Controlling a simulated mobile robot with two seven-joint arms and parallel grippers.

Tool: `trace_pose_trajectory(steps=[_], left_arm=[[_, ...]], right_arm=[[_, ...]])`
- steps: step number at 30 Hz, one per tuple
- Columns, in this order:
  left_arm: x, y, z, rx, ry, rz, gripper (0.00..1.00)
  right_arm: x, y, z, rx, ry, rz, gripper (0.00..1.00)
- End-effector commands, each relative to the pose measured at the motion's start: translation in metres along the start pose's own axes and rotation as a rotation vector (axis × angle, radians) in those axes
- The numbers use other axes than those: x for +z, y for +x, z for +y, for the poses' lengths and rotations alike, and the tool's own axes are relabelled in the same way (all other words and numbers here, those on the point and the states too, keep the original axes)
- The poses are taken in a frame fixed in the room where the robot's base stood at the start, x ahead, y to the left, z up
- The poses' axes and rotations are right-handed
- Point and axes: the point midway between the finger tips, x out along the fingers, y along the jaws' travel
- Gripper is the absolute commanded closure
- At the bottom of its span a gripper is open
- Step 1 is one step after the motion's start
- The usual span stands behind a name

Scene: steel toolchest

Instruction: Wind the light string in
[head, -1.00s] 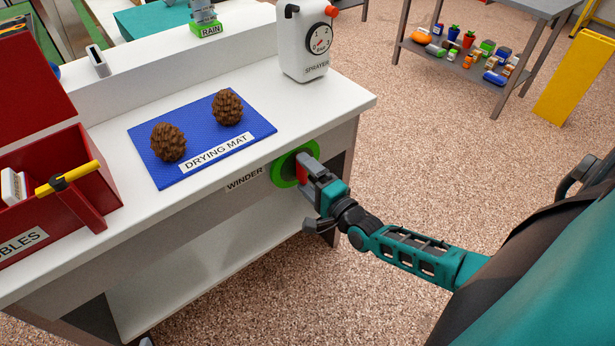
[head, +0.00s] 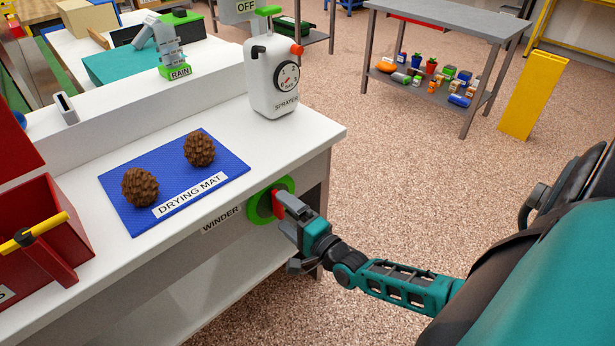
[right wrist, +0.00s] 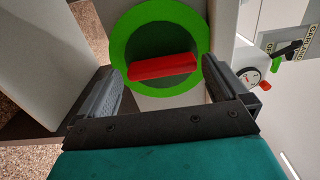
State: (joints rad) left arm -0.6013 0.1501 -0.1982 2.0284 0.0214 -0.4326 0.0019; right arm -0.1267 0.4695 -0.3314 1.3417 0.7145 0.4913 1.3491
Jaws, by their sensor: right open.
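The winder (head: 259,203) is a green ring with a dark disc and a red bar handle on the side of the white bench, next to the WINDER label (head: 221,220). In the right wrist view the green ring (right wrist: 122,45) faces me, with the red handle (right wrist: 162,67) lying nearly level across it. My right gripper (head: 287,212) is at the winder; its open fingers stand on either side of the handle's line in the wrist view, with gaps at both ends. I cannot tell how deep the handle sits between them. No light string is discernible. My left gripper is not in view.
A blue drying mat (head: 124,178) with two pine cones lies on the bench. A white sprayer (head: 268,85) stands at the bench's far corner, a red box (head: 75,215) at left. A grey shelf table (head: 447,23) and yellow panel (head: 533,95) stand beyond open floor.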

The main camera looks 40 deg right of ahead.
Motion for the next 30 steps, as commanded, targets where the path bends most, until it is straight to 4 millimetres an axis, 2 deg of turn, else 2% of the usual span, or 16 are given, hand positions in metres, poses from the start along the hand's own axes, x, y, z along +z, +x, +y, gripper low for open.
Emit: trace_pose_trajectory(steps=[9, 15, 21, 30], left_arm=[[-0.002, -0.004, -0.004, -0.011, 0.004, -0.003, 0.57], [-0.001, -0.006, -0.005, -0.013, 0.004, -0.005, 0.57], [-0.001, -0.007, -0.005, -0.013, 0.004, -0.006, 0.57], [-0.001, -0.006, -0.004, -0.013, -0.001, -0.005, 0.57]], right_arm=[[0.0, -0.068, -0.001, 0.005, 0.0, -0.001, 0.0], [0.0, -0.102, 0.0, 0.003, 0.001, 0.0, 0.0], [-0.001, -0.116, 0.0, 0.001, 0.001, 0.001, 0.0], [0.0, -0.116, 0.0, 0.0, 0.001, 0.001, 0.0]])
